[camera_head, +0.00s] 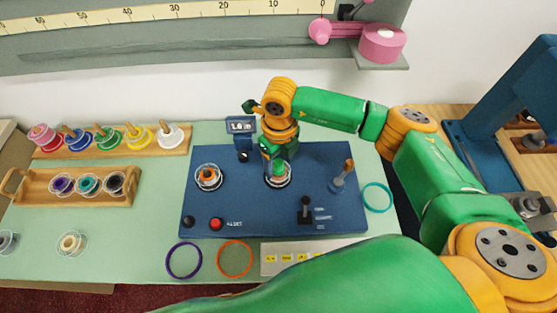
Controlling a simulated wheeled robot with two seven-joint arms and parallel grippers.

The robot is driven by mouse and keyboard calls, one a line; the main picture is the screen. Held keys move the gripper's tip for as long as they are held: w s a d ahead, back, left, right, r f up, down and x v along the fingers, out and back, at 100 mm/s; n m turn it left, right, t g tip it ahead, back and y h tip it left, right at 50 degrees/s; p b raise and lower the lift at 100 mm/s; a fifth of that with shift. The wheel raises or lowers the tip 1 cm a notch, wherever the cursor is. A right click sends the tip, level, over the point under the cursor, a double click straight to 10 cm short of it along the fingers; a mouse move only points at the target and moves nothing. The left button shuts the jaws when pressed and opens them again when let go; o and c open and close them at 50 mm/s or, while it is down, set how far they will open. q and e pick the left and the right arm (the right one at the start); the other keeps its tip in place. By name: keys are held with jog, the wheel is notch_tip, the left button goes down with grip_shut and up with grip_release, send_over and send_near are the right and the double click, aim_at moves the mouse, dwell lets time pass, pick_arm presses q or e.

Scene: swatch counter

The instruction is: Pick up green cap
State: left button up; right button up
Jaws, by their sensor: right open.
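The green cap (280,170) appears as a small green piece inside a clear round dish on the blue panel (325,220). My right gripper (273,158) points down just above it, with its jaws open. The gripper body hides part of the dish, and I cannot tell whether the fingertips touch the cap. My left gripper is not in view.
Another clear dish with an orange piece (208,176) sits left on the panel. A joystick (305,208) and a wooden-handled tool (343,175) stand to the right. Wooden racks (130,172) with coloured rolls and jars are at left. Rings (184,260) lie in front.

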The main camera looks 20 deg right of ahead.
jog(key=shift+s+r, duration=0.1)
grip_shut()
